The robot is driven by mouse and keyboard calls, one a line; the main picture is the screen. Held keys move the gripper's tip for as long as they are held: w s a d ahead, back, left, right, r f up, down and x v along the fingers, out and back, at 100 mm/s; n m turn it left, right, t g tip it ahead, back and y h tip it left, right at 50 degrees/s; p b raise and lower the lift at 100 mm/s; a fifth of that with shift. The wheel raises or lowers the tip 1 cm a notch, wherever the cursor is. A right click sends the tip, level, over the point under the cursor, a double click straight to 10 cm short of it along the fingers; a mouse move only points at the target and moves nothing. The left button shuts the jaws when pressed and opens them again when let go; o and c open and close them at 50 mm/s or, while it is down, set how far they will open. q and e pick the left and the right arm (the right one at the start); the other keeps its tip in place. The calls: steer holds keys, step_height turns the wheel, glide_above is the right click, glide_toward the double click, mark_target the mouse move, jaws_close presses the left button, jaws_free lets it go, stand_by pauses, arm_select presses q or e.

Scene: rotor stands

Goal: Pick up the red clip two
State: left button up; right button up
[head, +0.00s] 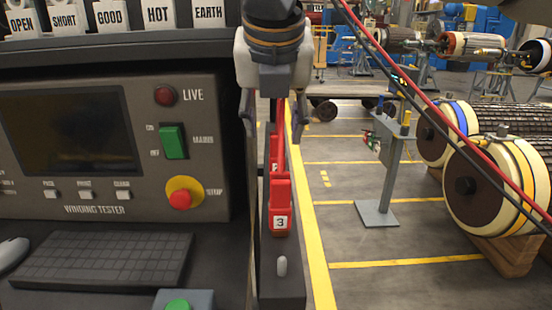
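Red clips stand in a row on a narrow dark rail (282,296). The nearest red clip (280,195) has a white tag reading 3. Right behind it is another red clip (274,150), with its tag mostly covered by clip 3, so I cannot read its number. A taller red part rises behind that, and I cannot tell whether it is a separate clip. My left gripper (273,125) hangs over the row from above, with its fingers apart on either side of the red parts. I cannot see contact. My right gripper is not in view.
The winding tester panel (110,145) and keyboard (100,259) lie left of the rail. Red and black cables (430,107) cross the upper right. A grey post stand (385,175) and large rotors (490,185) are at right. The floor between is clear.

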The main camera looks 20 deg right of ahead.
mark_target(277, 136)
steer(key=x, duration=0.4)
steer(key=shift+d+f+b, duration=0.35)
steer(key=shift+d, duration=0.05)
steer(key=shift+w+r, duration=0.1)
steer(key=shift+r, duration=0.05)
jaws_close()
